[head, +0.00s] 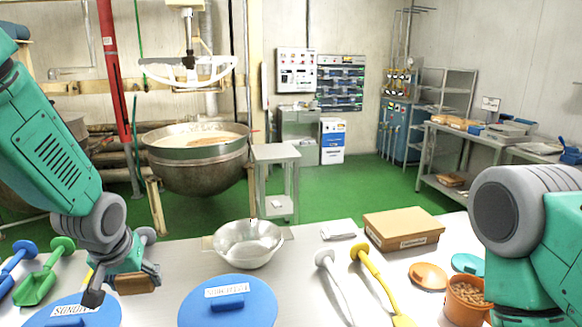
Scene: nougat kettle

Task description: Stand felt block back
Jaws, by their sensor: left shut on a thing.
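The felt block (135,284) is a small brown block at the left of the steel table, in the head view. My left gripper (122,283) is shut on it, with dark fingers on both sides. The fingers and wrist hide part of the block. It is just behind the left blue lid, and I cannot tell whether it touches the table. My right arm shows at the right edge, but its gripper is out of the picture.
Two blue lids (228,303) lie at the front. A steel bowl (249,243), white and yellow long-handled tools (372,270), a cardboard box (403,229) and a pot of nuts (466,298) stand rightward. A green scoop (42,280) lies far left. Bare table lies left of the bowl.

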